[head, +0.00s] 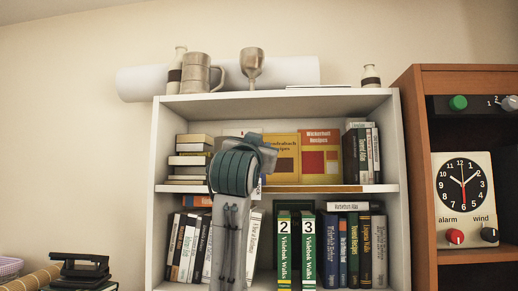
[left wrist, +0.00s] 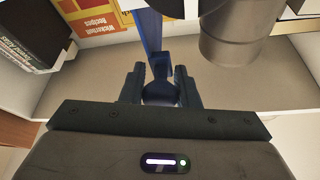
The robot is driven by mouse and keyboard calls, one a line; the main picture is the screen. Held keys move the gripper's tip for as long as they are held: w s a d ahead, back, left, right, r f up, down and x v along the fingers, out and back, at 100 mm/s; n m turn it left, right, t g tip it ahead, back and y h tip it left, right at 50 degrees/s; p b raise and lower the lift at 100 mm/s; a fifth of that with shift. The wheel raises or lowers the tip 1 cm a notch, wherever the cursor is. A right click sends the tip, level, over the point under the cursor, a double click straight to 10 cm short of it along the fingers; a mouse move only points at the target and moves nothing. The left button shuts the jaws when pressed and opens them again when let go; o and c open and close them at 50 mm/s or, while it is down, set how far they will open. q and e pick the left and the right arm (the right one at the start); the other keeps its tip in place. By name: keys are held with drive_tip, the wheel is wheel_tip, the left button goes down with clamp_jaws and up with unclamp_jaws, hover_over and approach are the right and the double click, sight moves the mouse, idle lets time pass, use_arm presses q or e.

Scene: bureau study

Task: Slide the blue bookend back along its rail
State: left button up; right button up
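A blue upright piece with a rounded lower part, seemingly the blue bookend (left wrist: 152,35), shows in the left wrist view. My left gripper (left wrist: 160,82) has one finger on either side of its rounded part. I cannot tell whether the fingers press on it or stand slightly apart. In the head view my left arm reaches up to the middle shelf of the white bookcase (head: 158,200) and hides the bookend and the fingertips. The rail cannot be made out clearly. My right gripper is not in view.
Yellow and red recipe books (head: 320,158) stand behind my arm, with dark upright books (head: 360,155) to their right. A pile of flat books (head: 190,160) lies to the left. A grey cylindrical thing (left wrist: 232,40) is close to the gripper. A mug (head: 197,72) and goblet (head: 252,65) stand on top.

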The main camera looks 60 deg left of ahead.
use_arm(q)
drive_tip(key=o, duration=0.4)
drive_tip(key=shift+s+d+f+b, duration=0.2)
drive_tip(key=shift+s+d+b, duration=0.1)
drive_tip(key=b+v, duration=0.2)
drive_tip(key=v, duration=0.8)
drive_tip(key=shift+b, duration=0.35)
drive_tip(key=shift+r, duration=0.1)
